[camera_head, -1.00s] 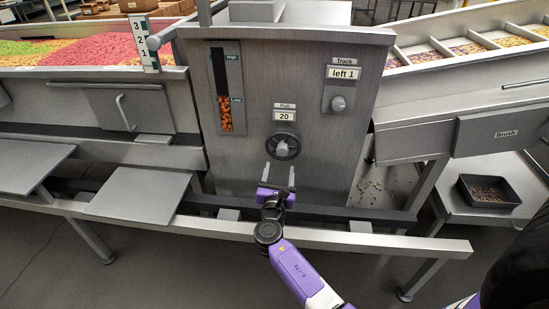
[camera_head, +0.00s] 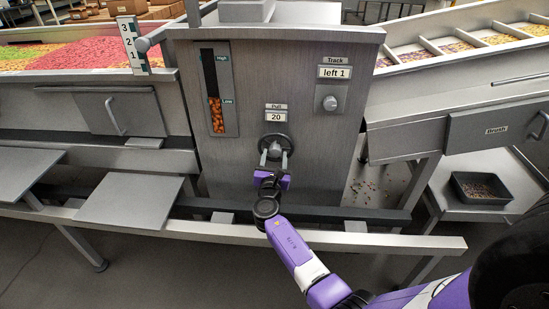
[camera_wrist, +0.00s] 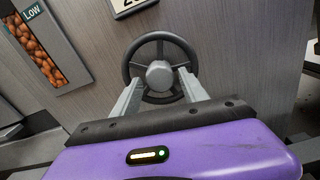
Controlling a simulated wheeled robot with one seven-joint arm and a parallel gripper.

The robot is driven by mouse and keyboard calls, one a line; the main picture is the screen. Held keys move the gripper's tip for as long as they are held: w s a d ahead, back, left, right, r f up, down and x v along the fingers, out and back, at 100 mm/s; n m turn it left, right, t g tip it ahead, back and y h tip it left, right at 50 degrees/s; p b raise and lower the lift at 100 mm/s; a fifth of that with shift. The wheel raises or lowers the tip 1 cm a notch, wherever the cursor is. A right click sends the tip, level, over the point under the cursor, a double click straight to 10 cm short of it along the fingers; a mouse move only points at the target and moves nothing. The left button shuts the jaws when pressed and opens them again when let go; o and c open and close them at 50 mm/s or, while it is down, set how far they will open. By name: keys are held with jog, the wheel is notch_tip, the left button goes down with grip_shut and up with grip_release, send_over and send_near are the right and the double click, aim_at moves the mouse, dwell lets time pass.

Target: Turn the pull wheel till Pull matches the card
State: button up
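The pull wheel is a dark round handwheel with a grey hub (camera_head: 275,148) on the grey metal panel. It shows larger in the wrist view (camera_wrist: 160,74). The Pull display (camera_head: 276,117) above it reads 20. My gripper (camera_head: 275,157) is just in front of the wheel, its two grey fingers spread apart, one on each side of the hub. In the wrist view the fingertips (camera_wrist: 158,80) overlap the lower wheel; I cannot tell whether they touch it. Nothing is held between them. No card with a Pull value can be made out.
A Track knob (camera_head: 330,103) sits right of the wheel under a "left 1" display. A High/Low gauge (camera_head: 216,115) with orange candy is at left, its level near Low. A metal rail (camera_head: 390,243) runs low in front. A dark tray (camera_head: 481,189) stands at right.

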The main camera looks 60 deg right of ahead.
grip_shut()
jog(key=shift+f+m+b, duration=0.1)
jog(key=shift+m+b, duration=0.2)
